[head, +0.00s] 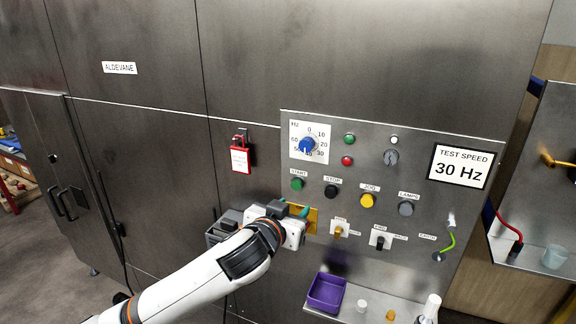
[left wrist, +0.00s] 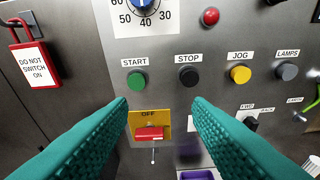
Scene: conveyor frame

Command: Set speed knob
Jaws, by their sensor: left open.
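The blue speed knob (head: 307,145) sits on a white Hz dial plate (head: 322,129) on the steel panel. Its pale mark seems to point down towards 40, though it is small. In the left wrist view only the lower part of the knob (left wrist: 146,4) shows, at the top edge. The sign (head: 461,167) reads TEST SPEED 30 Hz. My left gripper (head: 294,209) is below the knob, in front of the yellow plate. In the left wrist view its teal fingers (left wrist: 160,106) are apart with nothing between them, around the red OFF switch's area. My right gripper is not seen.
Below the dial are green START (left wrist: 137,82), black STOP (left wrist: 190,76), yellow JOG (left wrist: 240,74) and grey LAMPS buttons. The red OFF switch (left wrist: 149,133) is on a yellow plate. A red lockout tag (head: 240,159) hangs left. A purple bin (head: 326,292) stands on the lower shelf.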

